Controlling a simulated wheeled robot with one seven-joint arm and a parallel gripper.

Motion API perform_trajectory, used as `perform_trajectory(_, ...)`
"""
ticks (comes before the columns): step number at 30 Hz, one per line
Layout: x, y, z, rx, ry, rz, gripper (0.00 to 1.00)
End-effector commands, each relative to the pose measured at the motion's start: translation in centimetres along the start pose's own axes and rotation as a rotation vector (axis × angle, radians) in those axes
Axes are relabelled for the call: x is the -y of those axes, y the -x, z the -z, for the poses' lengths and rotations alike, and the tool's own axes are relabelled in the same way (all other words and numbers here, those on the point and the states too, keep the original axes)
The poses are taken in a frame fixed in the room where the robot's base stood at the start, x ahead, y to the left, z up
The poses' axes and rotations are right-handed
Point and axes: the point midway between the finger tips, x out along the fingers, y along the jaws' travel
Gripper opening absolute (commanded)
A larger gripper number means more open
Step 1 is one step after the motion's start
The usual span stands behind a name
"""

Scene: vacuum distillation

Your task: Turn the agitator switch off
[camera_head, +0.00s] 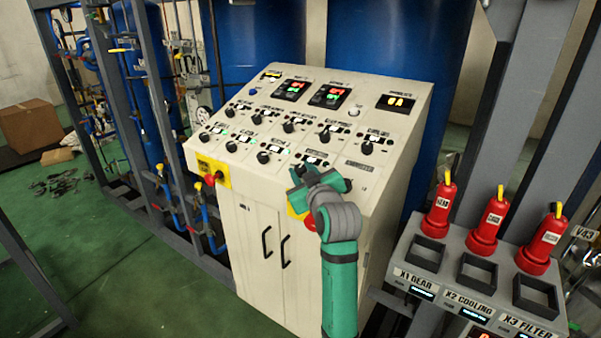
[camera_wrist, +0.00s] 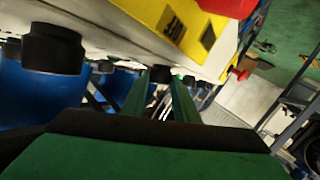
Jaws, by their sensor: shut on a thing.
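The sloped control panel (camera_head: 262,98) carries two rows of black rotary knobs with small labels that I cannot read. My gripper (camera_head: 302,174) is at the lower right of the panel, near the end of the front row. In the wrist view its two green fingers (camera_wrist: 160,98) stand on either side of a black knob (camera_wrist: 160,73), and they are shut on it. The head view hides most of this knob behind the gripper, and the way it points cannot be seen. I cannot tell from the labels which knob is the agitator switch.
A red emergency button (camera_head: 211,179) on a yellow plate sits at the panel's left front. Another red button (camera_head: 310,221) is partly behind my arm. A neighbouring black knob (camera_wrist: 52,48) is close to my gripper. Red extinguisher-shaped handles (camera_head: 490,222) stand on a grey console at right.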

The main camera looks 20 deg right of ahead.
Motion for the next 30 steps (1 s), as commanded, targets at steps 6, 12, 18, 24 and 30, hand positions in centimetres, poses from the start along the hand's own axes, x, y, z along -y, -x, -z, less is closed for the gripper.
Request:
perform_trajectory(6, 0.11, -0.09, -0.11, 0.002, 0.008, 0.024, 0.05)
perform_trajectory(12, 0.15, -0.09, -0.15, 0.003, 0.009, 0.027, 0.05)
perform_trajectory(18, 0.16, -0.09, -0.19, 0.004, 0.009, 0.027, 0.39)
perform_trajectory(24, 0.13, -0.09, -0.09, 0.002, 0.009, 0.026, 0.46)
perform_trajectory(30, 0.12, 0.25, -0.04, 0.001, 0.009, 0.025, 0.46)
